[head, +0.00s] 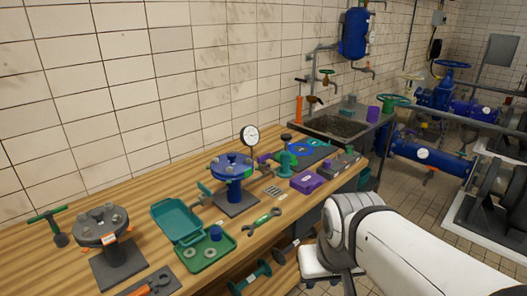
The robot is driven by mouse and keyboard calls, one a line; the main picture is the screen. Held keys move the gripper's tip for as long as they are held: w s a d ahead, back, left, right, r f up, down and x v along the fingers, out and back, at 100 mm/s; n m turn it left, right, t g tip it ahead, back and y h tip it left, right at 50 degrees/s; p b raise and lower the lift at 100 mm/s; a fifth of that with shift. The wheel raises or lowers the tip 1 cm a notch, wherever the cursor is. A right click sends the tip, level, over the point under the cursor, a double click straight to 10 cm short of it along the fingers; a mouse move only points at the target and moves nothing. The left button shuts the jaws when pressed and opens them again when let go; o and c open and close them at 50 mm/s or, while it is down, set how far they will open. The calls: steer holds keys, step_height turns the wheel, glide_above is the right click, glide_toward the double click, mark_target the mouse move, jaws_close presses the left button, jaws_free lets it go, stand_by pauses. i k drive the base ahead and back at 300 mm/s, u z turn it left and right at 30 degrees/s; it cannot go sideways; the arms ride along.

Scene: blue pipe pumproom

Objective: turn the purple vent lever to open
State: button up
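A small purple piece (264,158) shows between the blue flanged fitting (232,167) and the green valve body (286,160) on the wooden bench. It may be the vent lever, but it is too small to tell its shape or its position. A round white pressure gauge (250,135) stands just above and left of it. My white arm crosses the lower right of the head view, in front of the bench. My gripper is not visible, so its opening and anything in it cannot be seen.
The wooden bench (120,205) holds a teal tray (178,220), a green tray (205,252), a green wrench (262,221), a purple box (307,181) and a grey flange stand (103,230). A sink (338,126) stands at the bench's far end. Blue pipes (430,155) run along the right.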

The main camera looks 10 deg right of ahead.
mark_target(262, 159)
steer(key=u, duration=0.15)
steer(key=i, duration=0.9)
steer(key=z, duration=0.1)
